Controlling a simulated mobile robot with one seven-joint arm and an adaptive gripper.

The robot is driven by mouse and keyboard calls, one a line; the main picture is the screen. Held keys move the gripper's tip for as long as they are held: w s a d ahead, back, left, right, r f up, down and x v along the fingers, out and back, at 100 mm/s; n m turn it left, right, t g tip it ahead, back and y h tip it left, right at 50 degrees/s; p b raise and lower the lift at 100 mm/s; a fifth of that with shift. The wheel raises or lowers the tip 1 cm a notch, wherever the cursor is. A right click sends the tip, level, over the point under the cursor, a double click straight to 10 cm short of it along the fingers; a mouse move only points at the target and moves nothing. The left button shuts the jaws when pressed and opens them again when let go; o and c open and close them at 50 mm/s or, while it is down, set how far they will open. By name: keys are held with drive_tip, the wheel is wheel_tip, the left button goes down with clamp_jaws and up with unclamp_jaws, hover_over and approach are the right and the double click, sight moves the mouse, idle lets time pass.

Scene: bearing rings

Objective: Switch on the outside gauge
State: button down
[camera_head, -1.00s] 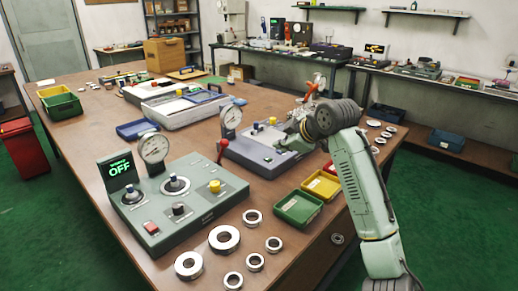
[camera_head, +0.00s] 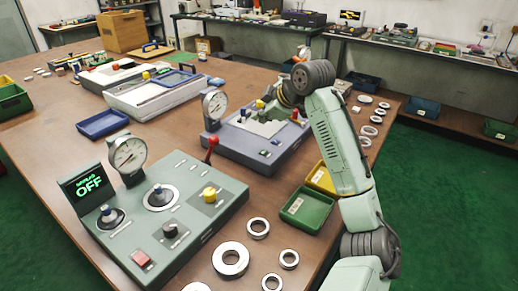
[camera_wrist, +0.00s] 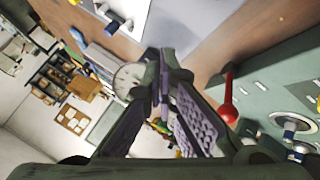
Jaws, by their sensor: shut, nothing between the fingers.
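The grey-green gauge box (camera_head: 178,222) stands at the front left in the head view. Its round dial gauge (camera_head: 127,153) stands at the back, and its display (camera_head: 85,184) reads OFF in green; the smaller word above is unclear. A red button (camera_head: 141,258), several knobs and a yellow knob (camera_head: 209,194) sit on its top. A blue-grey gauge box (camera_head: 262,150) with its own dial (camera_head: 214,103) stands behind it. My gripper (camera_wrist: 165,62) is shut and empty. In the head view it is over the blue-grey box, partly hidden by my arm.
A red-knobbed lever (camera_head: 210,149) rises between the two boxes and shows in the wrist view (camera_wrist: 228,102). Metal rings (camera_head: 231,260) lie in front of the boxes. Green (camera_head: 306,211) and yellow (camera_head: 322,178) bins sit at the right. A blue tray (camera_head: 102,124) lies at the left.

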drive_tip(key=shift+s+d, duration=0.1)
drive_tip(key=b, duration=0.6)
hover_over(262, 153)
wheel_tip(262, 153, down, 8)
drive_tip(key=shift+s+r, duration=0.1)
drive_tip(key=shift+r, duration=0.15)
drive_tip(key=shift+f+b, duration=0.3)
drive_tip(key=shift+f, duration=0.3)
drive_tip(key=shift+f, duration=0.15)
idle(0.5)
drive_tip(key=shift+f, duration=0.3)
drive_tip(key=shift+f, duration=0.35)
idle(0.6)
drive_tip(key=shift+r, duration=0.1)
drive_tip(key=shift+r+p, duration=0.4)
drive_tip(key=shift+r, duration=0.3)
